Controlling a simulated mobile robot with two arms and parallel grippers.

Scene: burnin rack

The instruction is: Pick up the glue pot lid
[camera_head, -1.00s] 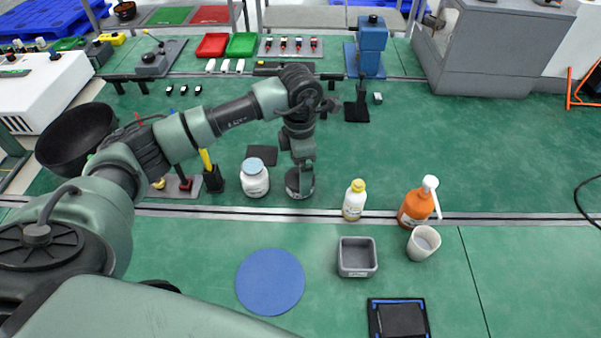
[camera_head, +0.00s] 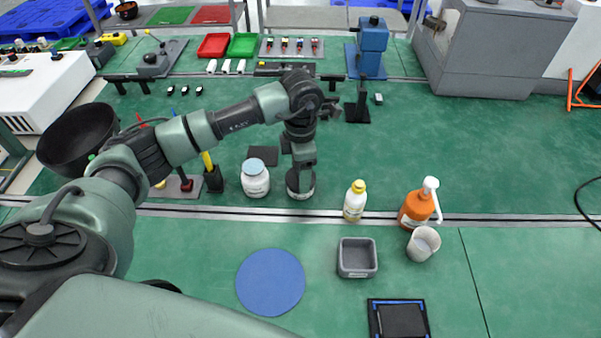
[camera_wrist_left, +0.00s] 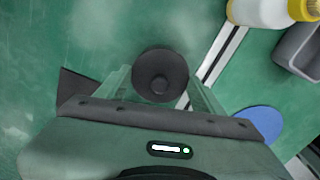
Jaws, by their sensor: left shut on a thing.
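The glue pot lid (camera_wrist_left: 160,75), a dark round disc with a central knob, sits between the two fingers of my left gripper (camera_wrist_left: 160,90) in the left wrist view. The fingers are shut on it. In the head view my left gripper (camera_head: 302,170) points down over the dark round glue pot (camera_head: 301,190), right of the white jar with a blue cap. The gripper hides much of the pot's top there. I cannot tell whether the lid still touches the pot. My right gripper is not in view.
The white jar (camera_head: 255,180) stands close left of the gripper. A blue round mat (camera_head: 270,281) lies in front.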

